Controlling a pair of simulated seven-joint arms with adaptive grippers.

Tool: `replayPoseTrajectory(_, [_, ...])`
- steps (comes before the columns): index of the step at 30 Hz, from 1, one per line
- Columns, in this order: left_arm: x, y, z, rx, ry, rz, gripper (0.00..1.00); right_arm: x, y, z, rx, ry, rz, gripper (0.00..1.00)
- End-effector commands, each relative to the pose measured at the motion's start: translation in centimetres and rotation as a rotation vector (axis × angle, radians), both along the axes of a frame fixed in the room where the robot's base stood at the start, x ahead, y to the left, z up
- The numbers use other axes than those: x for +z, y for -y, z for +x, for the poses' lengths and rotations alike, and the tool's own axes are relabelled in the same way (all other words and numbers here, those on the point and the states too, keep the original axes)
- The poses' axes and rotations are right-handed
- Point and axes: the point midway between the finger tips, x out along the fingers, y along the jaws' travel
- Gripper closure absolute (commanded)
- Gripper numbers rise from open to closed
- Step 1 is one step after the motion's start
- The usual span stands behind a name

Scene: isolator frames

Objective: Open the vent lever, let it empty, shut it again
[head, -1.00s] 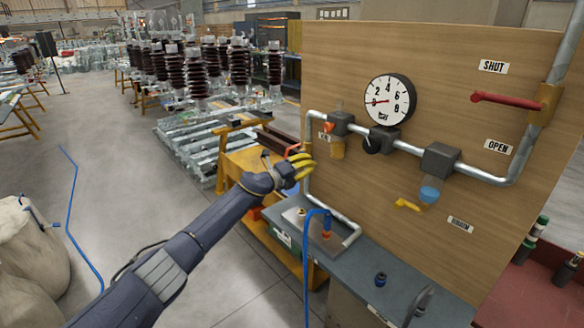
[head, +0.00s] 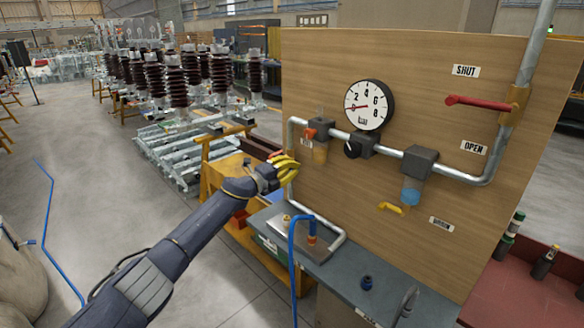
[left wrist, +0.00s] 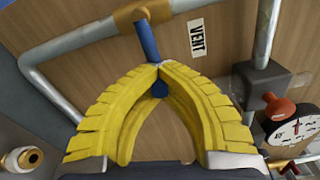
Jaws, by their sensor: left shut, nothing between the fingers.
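My left gripper (head: 287,170) is at the left vertical pipe of the wooden panel. It also shows in the left wrist view (left wrist: 160,66), its yellow ribbed fingers meeting at the tips with nothing held. The blue vent lever (left wrist: 146,38) hangs from a brass fitting on the pipe, close behind the fingertips. A blue end shows below the tips. Whether the fingers touch it I cannot tell. The VENT label (left wrist: 197,38) is just right of it. In the head view the gripper hides the lever. My right gripper is not in view.
The panel (head: 450,130) carries a gauge (head: 369,105), a red handle (head: 483,103) between SHUT and OPEN labels, a black knob (head: 352,149), and a yellow drain lever (head: 391,208). A blue hose (head: 292,255) rises over the grey bench (head: 330,270) below.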

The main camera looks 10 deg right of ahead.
Motion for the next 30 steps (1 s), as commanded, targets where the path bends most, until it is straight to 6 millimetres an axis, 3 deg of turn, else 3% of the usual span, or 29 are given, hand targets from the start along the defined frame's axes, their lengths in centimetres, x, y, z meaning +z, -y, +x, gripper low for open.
replayPoseTrajectory(2, [0.4, -0.1, 0.2, 0.003, 0.005, -0.003, 0.99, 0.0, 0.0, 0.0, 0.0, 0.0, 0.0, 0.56])
replayPoseTrajectory(12, [0.2, -0.1, 0.1, 0.002, 0.004, 0.0, 0.62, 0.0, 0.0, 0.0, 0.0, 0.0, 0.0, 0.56])
replayPoseTrajectory(23, [0.1, -0.4, -0.1, 0.001, 0.004, 0.001, 0.62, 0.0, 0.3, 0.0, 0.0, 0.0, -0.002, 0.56])
replayPoseTrajectory(30, [0.1, -2.2, -1.1, 0.0, 0.005, 0.003, 0.62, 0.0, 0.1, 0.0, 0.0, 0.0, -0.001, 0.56])
